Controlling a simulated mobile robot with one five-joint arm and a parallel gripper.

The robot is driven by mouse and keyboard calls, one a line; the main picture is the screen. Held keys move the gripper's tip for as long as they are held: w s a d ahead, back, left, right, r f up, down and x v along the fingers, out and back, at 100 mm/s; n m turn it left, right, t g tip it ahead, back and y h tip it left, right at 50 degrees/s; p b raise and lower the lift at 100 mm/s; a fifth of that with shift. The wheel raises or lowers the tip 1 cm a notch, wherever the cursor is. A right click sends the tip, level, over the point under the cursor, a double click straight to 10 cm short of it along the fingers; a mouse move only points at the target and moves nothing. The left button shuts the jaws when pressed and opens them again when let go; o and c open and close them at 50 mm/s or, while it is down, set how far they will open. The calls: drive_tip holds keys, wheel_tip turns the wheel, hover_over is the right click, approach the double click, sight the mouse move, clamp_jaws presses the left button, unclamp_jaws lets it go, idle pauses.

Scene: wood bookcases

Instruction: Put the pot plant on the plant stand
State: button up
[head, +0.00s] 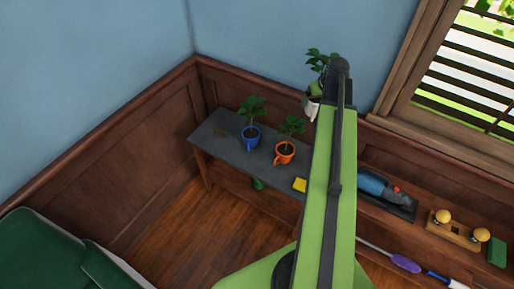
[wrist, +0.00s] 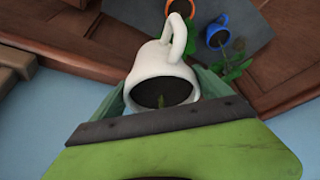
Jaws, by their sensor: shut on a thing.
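A white mug-shaped pot (wrist: 152,64) with a handle and dark soil is between the fingers of my gripper (wrist: 162,98), which is shut on it. In the head view this white pot (head: 311,106) shows at the left edge of my arm, with green leaves above it. My arm hides much of the pot and my gripper there. The grey-topped stand (head: 220,138) is low against the wall, left of the arm. It bears a blue pot plant (head: 250,138) and an orange pot plant (head: 285,153). The held pot is apart from the stand, toward the back wall.
A yellow block (head: 299,185) lies at the stand's front right. Right of my arm are a blue tool (head: 378,189), a wooden piece with yellow knobs (head: 455,228) and a green block (head: 497,252). The grey top's left end looks mostly bare. A window (head: 470,80) is at right.

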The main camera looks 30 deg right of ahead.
drive_tip(key=s+d+f+b, duration=0.2)
drive_tip(key=s+f+b, duration=0.1)
drive_tip(key=f+b, duration=0.9)
drive_tip(key=s+d+f+n+b, duration=0.1)
drive_tip(key=s+f+b, duration=0.3)
drive_tip(key=f+b, duration=0.9)
drive_tip(key=shift+s+d+f, duration=0.15)
drive_tip(key=shift+d+f, duration=0.05)
drive_tip(key=shift+d, duration=0.45)
wheel_tip(320, 180, down, 10)
drive_tip(key=b, duration=1)
drive_tip(key=shift+f+b, duration=0.2)
drive_tip(key=shift+b, duration=0.15)
drive_tip(key=shift+r, duration=0.2)
drive_tip(key=shift+f, duration=0.2)
drive_tip(key=o, duration=1.8)
drive_tip(key=shift+o, duration=0.2)
drive_tip(key=shift+r, duration=0.2)
